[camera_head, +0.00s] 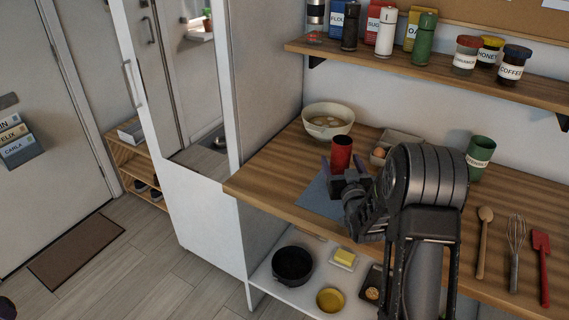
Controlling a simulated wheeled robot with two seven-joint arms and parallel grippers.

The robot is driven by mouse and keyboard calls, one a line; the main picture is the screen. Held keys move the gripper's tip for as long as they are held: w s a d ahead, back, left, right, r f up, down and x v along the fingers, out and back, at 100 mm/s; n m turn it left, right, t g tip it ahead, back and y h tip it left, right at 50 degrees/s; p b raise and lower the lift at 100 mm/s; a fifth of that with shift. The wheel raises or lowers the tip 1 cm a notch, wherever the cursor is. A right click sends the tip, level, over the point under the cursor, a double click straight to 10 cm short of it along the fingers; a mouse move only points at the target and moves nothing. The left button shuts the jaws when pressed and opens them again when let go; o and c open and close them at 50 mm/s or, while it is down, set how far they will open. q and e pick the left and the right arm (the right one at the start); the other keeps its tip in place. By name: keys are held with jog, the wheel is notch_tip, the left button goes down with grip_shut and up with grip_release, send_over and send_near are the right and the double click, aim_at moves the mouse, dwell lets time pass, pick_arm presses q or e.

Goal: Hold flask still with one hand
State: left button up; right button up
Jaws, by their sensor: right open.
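A red cylindrical flask (341,150) stands upright on the wooden counter, near its left part. My right gripper (343,166) is right at the flask, on the near side. Its thin fingers show to the left and right of the flask's lower part, spread apart. I cannot tell whether either finger touches it. The flask's base is hidden behind the gripper body. My left gripper is not in view.
A bowl (328,121) stands behind the flask, and a tray with an egg (379,152) is to its right. A blue-grey mat (316,197) lies under the gripper. A green cup (480,157), wooden spoon (484,240), whisk (515,252) and red spatula (542,265) are further right. A shelf (430,69) overhangs the counter's back.

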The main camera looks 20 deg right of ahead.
jog(key=shift+c, duration=0.6)
grip_shut()
jog(key=shift+r, duration=0.1)
